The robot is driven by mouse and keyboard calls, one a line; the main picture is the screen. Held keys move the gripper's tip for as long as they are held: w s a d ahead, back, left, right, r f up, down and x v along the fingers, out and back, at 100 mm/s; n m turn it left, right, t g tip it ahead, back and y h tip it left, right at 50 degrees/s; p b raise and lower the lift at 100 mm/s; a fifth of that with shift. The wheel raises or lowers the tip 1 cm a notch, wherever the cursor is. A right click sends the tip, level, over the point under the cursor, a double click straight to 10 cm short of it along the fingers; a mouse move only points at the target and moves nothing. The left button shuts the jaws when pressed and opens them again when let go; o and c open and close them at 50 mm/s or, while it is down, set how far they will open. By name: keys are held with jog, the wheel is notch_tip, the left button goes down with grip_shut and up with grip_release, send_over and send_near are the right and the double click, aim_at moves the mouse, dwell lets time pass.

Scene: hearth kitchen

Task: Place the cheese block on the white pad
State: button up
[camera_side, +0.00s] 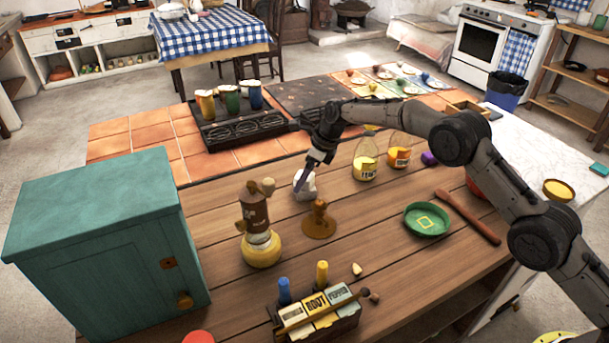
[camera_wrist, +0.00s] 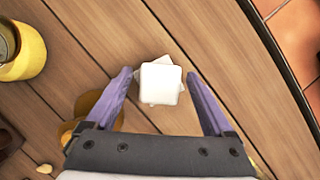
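The cheese block (camera_wrist: 161,84) is a small white cube with rounded edges. In the wrist view it lies over a second flat white shape turned at an angle, which looks like the white pad (camera_wrist: 183,63); only its corners show. In the side view the white block (camera_side: 299,186) is on the wooden table, partly hidden by a finger, and the pad cannot be told apart there. My gripper (camera_wrist: 159,73) has its purple fingers apart, one on each side of the block, with a narrow gap on both sides. In the side view my gripper (camera_side: 309,170) points down at the block.
A brown stand (camera_side: 319,222) is close in front of the block. Two labelled jars (camera_side: 366,165) are to the right. A green dish (camera_side: 427,220) and rolling pin (camera_side: 468,218) lie farther right.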

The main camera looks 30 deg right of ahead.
jog(key=v, duration=1.2)
jog(key=shift+r, duration=0.15)
jog(key=s+d+r+n+t+h, duration=0.1)
jog(key=s+d+r+n, duration=0.4)
jog(key=s+r, duration=0.4)
jog(key=s+d+r+n, duration=0.2)
jog(key=s+r+n, duration=0.5)
jog(key=s, duration=0.4)
jog(key=s+d+f+n, duration=0.1)
jog(key=s+d+n, duration=0.1)
jog(key=s+n, duration=0.3)
jog(key=s+d+f+n+t+h, duration=0.1)
jog(key=s+n, duration=0.4)
jog(key=s, duration=0.9)
jog(key=s+d+f+n+h, duration=0.1)
jog(key=s+d+f+n, duration=0.1)
jog(key=s+n, duration=0.3)
jog(key=s+f, duration=0.1)
jog(key=s, duration=0.3)
jog(key=shift+s+d+f, duration=0.15)
jog(key=shift+d+f, duration=0.05)
jog(key=shift+d, duration=0.15)
